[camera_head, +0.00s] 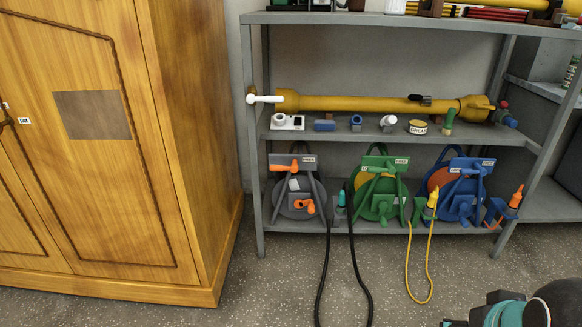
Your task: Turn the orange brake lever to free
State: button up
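A reel with a grey frame (318,190) stands at the left end of the lower shelf, on the right of the wooden cabinet. At its top an orange lever (282,168) lies roughly level, its long end pointing left. A small white label (308,159) is just right of it; its print is too small to read. A second orange part (305,205), like a crank handle, sits lower on the same reel's front. A teal and black part of my arm shows at the bottom right corner, far from the reel. My gripper's fingers are not in view.
A green reel (365,205) and a blue reel (474,200) stand to the right on the same shelf. A black cable (369,290) and a yellow cable (429,270) hang to the floor. The wooden cabinet (180,130) fills the left. Floor before the shelf is otherwise clear.

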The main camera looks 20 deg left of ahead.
aim_at(293, 167)
jog(key=k, duration=1)
jog(key=u, duration=1.2)
jog(key=i, duration=1.7)
jog(key=z, duration=1.7)
